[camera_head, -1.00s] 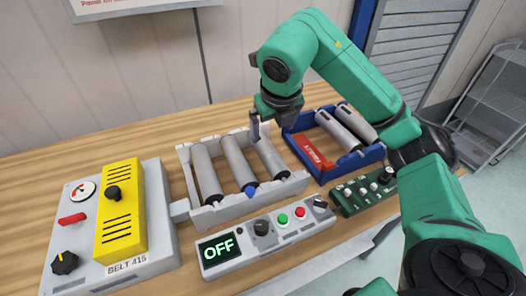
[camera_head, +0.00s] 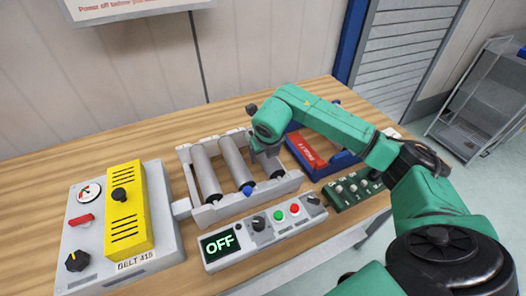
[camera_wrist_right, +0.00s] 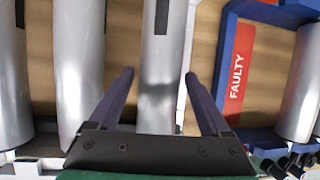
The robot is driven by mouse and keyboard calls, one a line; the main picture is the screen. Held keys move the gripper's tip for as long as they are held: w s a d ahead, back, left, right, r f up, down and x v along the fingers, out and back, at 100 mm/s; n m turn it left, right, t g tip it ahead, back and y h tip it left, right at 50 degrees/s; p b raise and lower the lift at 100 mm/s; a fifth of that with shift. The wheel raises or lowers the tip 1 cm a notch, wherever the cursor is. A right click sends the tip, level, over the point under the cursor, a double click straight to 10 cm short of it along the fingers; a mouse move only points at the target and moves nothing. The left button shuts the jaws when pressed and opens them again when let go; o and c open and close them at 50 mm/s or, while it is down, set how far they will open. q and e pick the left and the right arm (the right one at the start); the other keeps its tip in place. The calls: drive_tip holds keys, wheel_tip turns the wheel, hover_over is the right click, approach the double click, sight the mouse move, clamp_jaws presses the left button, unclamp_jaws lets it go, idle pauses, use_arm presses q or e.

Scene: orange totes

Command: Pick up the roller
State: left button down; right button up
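Grey metal rollers lie side by side in a light grey frame (camera_head: 222,211). The left roller (camera_head: 207,172) and middle roller (camera_head: 237,163) show clearly in the head view; the right one is mostly hidden under my right gripper (camera_head: 267,162). In the right wrist view, that right roller (camera_wrist_right: 162,60) lies between the two spread fingers of my right gripper (camera_wrist_right: 158,76), with a gap on each side. The middle roller (camera_wrist_right: 82,60) is left of the left finger. My left gripper is not in view.
A blue tray (camera_wrist_right: 222,70) with a red FAULTY label (camera_head: 304,150) and a roller (camera_wrist_right: 302,85) stands right of the frame. A control box reading OFF (camera_head: 222,246) and a green button box (camera_head: 352,190) stand in front. A yellow-topped belt panel (camera_head: 126,220) is at left.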

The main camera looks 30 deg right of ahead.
clamp_jaws()
drive_tip(key=shift+r, duration=0.1)
drive_tip(key=shift+w+r, duration=0.1)
drive_tip(key=shift+r, duration=0.5)
wheel_tip(320, 180, up, 10)
drive_tip(key=shift+f+b, duration=0.25)
drive_tip(key=shift+b, duration=0.9)
wheel_tip(320, 180, up, 9)
drive_tip(key=shift+r, duration=0.2)
